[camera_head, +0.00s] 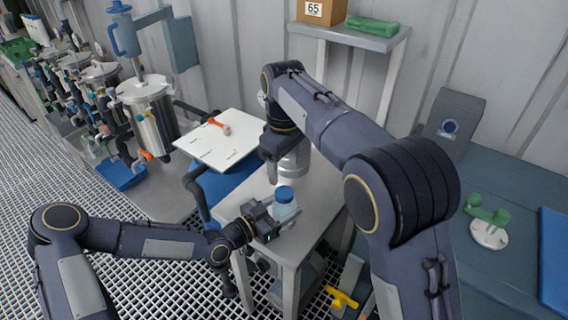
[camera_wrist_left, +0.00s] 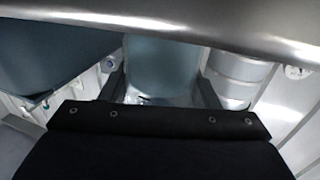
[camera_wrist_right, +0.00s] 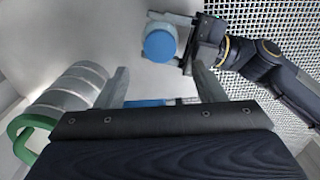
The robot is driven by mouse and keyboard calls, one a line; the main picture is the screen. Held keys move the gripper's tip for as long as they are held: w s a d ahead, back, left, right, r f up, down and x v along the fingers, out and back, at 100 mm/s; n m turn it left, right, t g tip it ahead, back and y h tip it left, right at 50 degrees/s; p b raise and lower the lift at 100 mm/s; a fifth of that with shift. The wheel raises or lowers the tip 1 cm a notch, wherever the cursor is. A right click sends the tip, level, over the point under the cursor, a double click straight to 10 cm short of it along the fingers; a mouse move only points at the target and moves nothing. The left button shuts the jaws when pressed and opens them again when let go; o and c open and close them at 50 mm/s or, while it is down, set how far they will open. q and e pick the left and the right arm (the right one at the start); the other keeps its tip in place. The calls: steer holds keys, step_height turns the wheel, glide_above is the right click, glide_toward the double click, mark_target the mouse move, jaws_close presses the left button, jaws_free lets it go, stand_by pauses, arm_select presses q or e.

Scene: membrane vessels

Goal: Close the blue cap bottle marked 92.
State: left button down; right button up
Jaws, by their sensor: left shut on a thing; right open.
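The blue cap bottle stands on the grey side table, a pale translucent body (camera_head: 286,213) with a blue cap (camera_head: 284,194) at its top. I cannot read a 92 on it or tell whether the cap is tight. My left gripper (camera_head: 270,221) is shut on the bottle's body from the front. In the left wrist view the body (camera_wrist_left: 160,68) fills the space between its fingers. My right gripper (camera_wrist_right: 160,82) is open. In the right wrist view the cap (camera_wrist_right: 159,45) lies beyond its fingertips, apart from them. In the head view my right arm partly hides that gripper.
A white board (camera_head: 222,140) with an orange item is at left. A steel vessel (camera_head: 148,108) stands further left. A blue-grey bench (camera_head: 515,195) lies right.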

mark_target(284, 192)
steer(key=shift+f, duration=4)
steer(key=c, duration=1)
steer(key=m, duration=0.5)
steer(key=o, duration=1.1)
steer(key=shift+o, duration=0.2)
steer(key=shift+r, duration=0.1)
